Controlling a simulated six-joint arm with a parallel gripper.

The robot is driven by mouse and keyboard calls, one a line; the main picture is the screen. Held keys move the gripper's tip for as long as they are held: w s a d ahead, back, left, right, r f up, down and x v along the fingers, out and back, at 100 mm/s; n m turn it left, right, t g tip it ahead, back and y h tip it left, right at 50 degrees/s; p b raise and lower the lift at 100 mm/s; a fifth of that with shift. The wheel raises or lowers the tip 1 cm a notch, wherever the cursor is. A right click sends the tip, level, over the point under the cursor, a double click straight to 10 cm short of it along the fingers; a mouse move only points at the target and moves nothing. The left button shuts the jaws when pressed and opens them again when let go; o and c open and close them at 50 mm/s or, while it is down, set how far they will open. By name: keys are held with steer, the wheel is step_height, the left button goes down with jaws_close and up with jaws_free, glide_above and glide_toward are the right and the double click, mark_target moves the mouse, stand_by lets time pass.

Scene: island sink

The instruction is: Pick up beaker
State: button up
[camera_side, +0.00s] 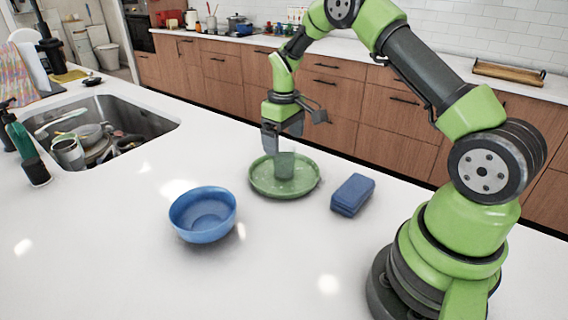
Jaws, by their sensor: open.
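The beaker (284,166) is a small, clear, greenish cup standing upright on a round green plate (262,188) on the white island counter. My gripper (282,143) points down right above the beaker, with its fingertips near the rim. The jaws are open. I cannot tell whether a finger touches the beaker or overlaps it only in this view.
A blue bowl (203,214) sits left and in front of the plate. A blue block-like object (352,194) lies to its right. The sink (140,118) holding dishes is at the left. The front counter is clear.

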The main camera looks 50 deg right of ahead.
mark_target(284, 155)
steer(key=f, duration=0.5)
steer(key=shift+d+f, duration=0.2)
steer(key=shift+f, duration=0.05)
steer(key=shift+w, duration=0.1)
steer(key=c, duration=1)
